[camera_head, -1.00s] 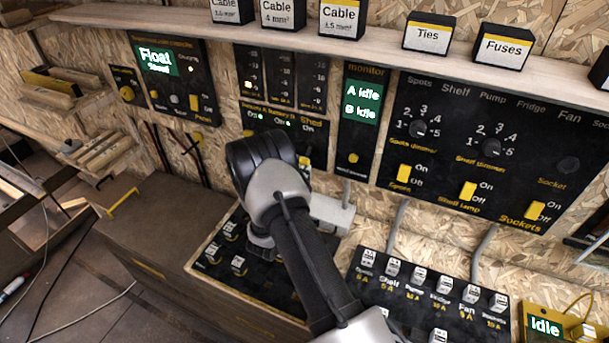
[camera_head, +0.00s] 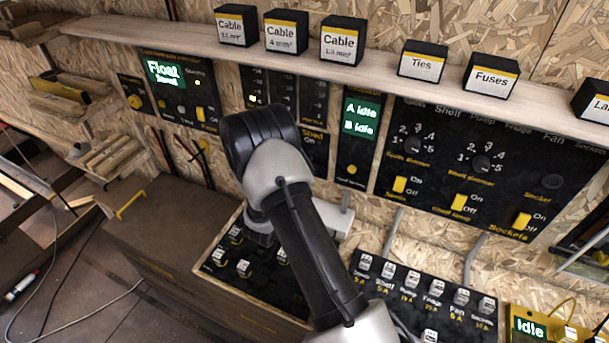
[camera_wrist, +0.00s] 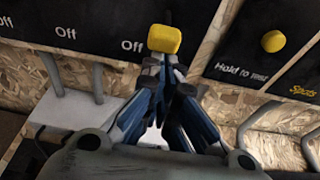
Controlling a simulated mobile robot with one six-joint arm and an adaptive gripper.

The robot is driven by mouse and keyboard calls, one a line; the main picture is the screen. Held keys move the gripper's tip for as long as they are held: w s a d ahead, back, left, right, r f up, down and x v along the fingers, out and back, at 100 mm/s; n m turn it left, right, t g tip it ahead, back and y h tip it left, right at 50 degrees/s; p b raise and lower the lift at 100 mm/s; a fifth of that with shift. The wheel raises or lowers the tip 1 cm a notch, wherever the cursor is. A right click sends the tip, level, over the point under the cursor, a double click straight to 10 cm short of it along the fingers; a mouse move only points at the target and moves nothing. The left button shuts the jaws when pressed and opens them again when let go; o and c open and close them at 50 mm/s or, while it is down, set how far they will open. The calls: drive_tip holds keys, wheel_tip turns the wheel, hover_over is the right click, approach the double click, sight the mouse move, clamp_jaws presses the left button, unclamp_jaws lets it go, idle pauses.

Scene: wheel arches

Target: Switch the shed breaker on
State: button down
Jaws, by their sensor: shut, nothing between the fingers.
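The black breaker panel with the Shed label (camera_head: 313,137) is on the wall in the head view, mostly hidden behind my arm. In the wrist view its lower edge shows several "Off" labels and a yellow breaker lever (camera_wrist: 164,39) right of the last label. My gripper (camera_wrist: 166,62) is shut and empty, its blue-and-black fingertips just below the lever and touching or nearly touching it. In the head view my gripper is hidden behind my wrist.
The monitor panel (camera_head: 359,139) is close on the right, with a yellow button (camera_wrist: 273,41) marked "Hold to reset". A grey box with conduit (camera_wrist: 75,108) is below the panel. A shelf (camera_head: 370,74) with labelled boxes runs above. A black fuse board (camera_head: 400,293) lies lower right.

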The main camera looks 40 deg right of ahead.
drive_tip(key=r+y+p, duration=0.1)
drive_tip(key=r+g+y+p, duration=0.1)
drive_tip(key=p, duration=0.1)
drive_tip(key=shift+s+a+g+y, duration=0.15)
drive_tip(key=shift+a+g+y, duration=0.1)
drive_tip(key=shift+g+y, duration=0.05)
drive_tip(key=shift+r+p, duration=0.3)
drive_tip(key=shift+r, duration=0.55)
